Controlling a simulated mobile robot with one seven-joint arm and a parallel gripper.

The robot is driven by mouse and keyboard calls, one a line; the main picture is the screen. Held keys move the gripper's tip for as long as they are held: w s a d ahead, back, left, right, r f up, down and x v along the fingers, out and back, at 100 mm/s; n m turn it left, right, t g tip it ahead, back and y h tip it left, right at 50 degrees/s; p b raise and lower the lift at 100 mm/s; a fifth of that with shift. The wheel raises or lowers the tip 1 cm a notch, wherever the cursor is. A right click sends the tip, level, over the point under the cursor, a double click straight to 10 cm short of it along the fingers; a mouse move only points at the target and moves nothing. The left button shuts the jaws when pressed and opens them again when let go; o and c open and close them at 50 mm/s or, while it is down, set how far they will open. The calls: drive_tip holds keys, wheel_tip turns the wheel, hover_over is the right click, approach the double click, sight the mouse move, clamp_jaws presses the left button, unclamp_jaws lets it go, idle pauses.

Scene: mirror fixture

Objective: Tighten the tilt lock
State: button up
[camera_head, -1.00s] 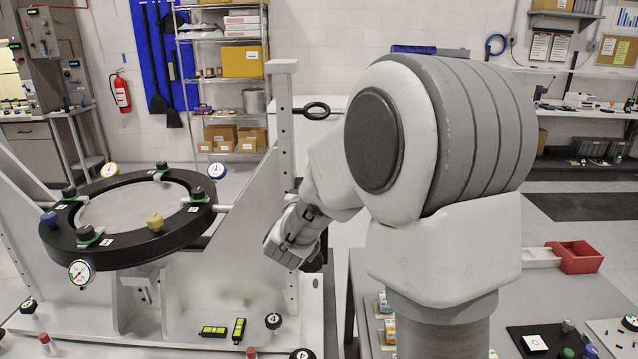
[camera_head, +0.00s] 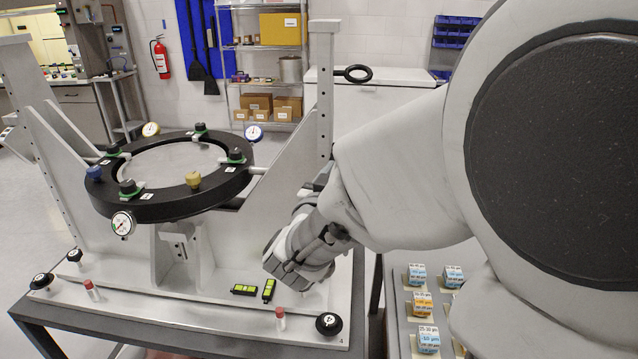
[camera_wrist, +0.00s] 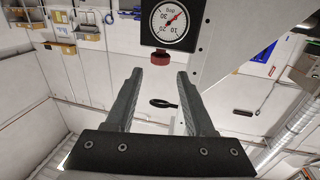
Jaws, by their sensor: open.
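In the wrist view my gripper (camera_wrist: 160,72) is open and empty. A red knob (camera_wrist: 161,58) sits just beyond and between its fingertips, below a square black dial gauge (camera_wrist: 173,22) with a red needle. I cannot tell whether this knob is the tilt lock. In the head view the mirror fixture has a black ring (camera_head: 172,210) held between two pale uprights. My arm's wrist end is in front of the right upright (camera_head: 325,100); the fingers cannot be made out there. The red knob and its gauge are not visible in the head view.
A black loop handle (camera_head: 358,74) sticks out from the right upright. Green levels (camera_head: 269,290) and black numbered knobs (camera_head: 329,324) are on the base. Small boxes (camera_head: 424,305) stand on the table at right.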

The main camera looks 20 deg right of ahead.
drive_tip(key=v, duration=0.5)
drive_tip(key=shift+s+a, duration=0.1)
drive_tip(key=shift+s, duration=0.05)
